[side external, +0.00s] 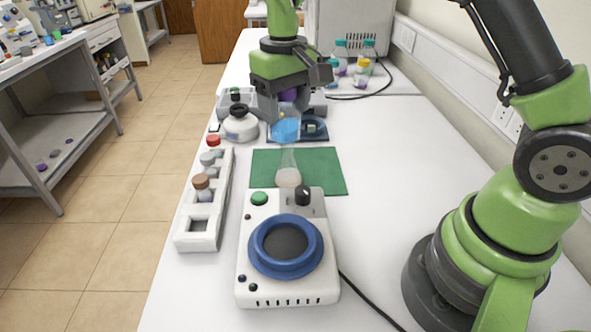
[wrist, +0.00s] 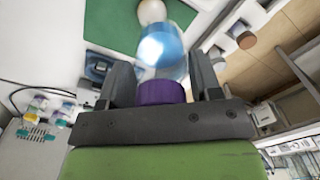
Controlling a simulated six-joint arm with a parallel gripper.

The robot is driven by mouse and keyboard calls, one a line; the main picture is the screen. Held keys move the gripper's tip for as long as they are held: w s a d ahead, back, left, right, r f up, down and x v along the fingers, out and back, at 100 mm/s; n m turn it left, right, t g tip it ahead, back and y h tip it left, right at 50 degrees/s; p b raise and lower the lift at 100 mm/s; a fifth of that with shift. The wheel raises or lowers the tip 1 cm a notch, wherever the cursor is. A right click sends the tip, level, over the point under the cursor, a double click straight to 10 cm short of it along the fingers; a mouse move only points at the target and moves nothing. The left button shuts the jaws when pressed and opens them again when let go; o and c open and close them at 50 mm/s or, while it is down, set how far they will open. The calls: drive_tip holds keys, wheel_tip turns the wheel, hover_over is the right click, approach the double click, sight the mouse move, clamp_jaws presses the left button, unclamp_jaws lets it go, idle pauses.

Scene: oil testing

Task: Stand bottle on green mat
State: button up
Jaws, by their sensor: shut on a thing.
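My gripper (side external: 287,112) points down and is shut on a bottle with a purple cap and a clear body with blue at its lower end (side external: 286,130). In the wrist view the purple cap (wrist: 160,93) sits between the fingers (wrist: 162,85), and the blue body (wrist: 162,45) extends away from the palm. The green mat (side external: 325,172) lies flat on the bench, below and nearer the side camera than the bottle; it also shows in the wrist view (wrist: 110,22). A clear conical flask (side external: 288,177) with pale contents stands on the mat. The bottle's exact height is unclear.
A white instrument with a blue ring (side external: 286,247) stands in front of the mat. A white rack (side external: 200,235) with capped bottles stands to its left. A round white vessel (side external: 240,124) stands behind the rack. Several capped bottles (side external: 362,72) stand at the back.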

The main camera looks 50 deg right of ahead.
drive_tip(key=w+d+f+m, duration=0.1)
drive_tip(key=d+f+m, duration=0.1)
drive_tip(key=d, duration=0.5)
drive_tip(key=w+d+f+m, duration=0.1)
drive_tip(key=w+d+m, duration=0.1)
drive_tip(key=d, duration=0.5)
hover_over(318, 157)
drive_tip(key=shift+f, duration=5)
drive_tip(key=shift+f, duration=0.2)
drive_tip(key=o, duration=1)
drive_tip(key=shift+r, duration=0.15)
